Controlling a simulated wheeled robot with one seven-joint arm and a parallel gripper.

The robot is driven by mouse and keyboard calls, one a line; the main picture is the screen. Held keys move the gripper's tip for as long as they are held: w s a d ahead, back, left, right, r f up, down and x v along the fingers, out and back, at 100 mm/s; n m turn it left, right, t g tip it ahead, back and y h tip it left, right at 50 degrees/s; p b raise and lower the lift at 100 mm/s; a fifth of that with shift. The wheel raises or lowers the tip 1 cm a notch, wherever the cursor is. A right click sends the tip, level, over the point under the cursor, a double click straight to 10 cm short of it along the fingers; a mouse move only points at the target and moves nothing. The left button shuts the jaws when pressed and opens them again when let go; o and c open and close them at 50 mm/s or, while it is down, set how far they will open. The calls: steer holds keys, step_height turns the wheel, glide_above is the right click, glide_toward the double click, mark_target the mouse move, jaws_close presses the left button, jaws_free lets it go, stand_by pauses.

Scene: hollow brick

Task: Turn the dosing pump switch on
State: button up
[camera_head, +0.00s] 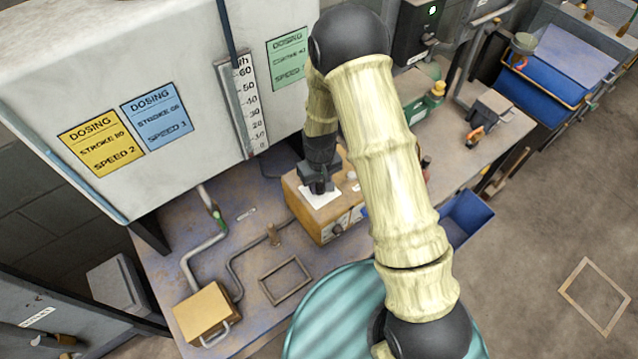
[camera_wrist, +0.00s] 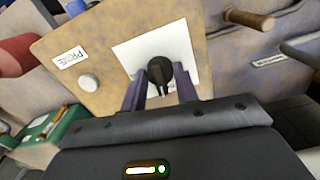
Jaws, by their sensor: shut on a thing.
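The dosing pump is an orange-tan box (camera_head: 301,208) on the bench in the head view, partly hidden behind my arm. In the wrist view its tan top panel (camera_wrist: 110,30) carries a white plate (camera_wrist: 183,45) with a black rotary knob (camera_wrist: 159,70) on it. A pale round button (camera_wrist: 88,82) and a "PRIME" label (camera_wrist: 70,57) sit to the left of the plate. My gripper (camera_wrist: 162,92) reaches down over the plate, its two fingers on either side of the knob and shut on it. In the head view my gripper (camera_head: 318,186) hides the knob.
A white tank (camera_head: 200,60) with yellow, blue and green dosing cards stands at the back left. A tan box with a handle (camera_head: 204,312) and an empty frame (camera_head: 286,281) lie on the bench. A blue bin (camera_head: 465,217) and a teal drum (camera_head: 335,310) stand in front.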

steer(key=m+b, duration=0.1)
steer(key=m, duration=0.3)
steer(key=shift+b, duration=0.3)
steer(key=m, duration=0.4)
steer(key=shift+m+b, duration=0.3)
steer(key=m, duration=0.4)
steer(key=shift+m+p, duration=0.55)
steer(key=shift+m, duration=1.35)
steer(key=o, duration=1)
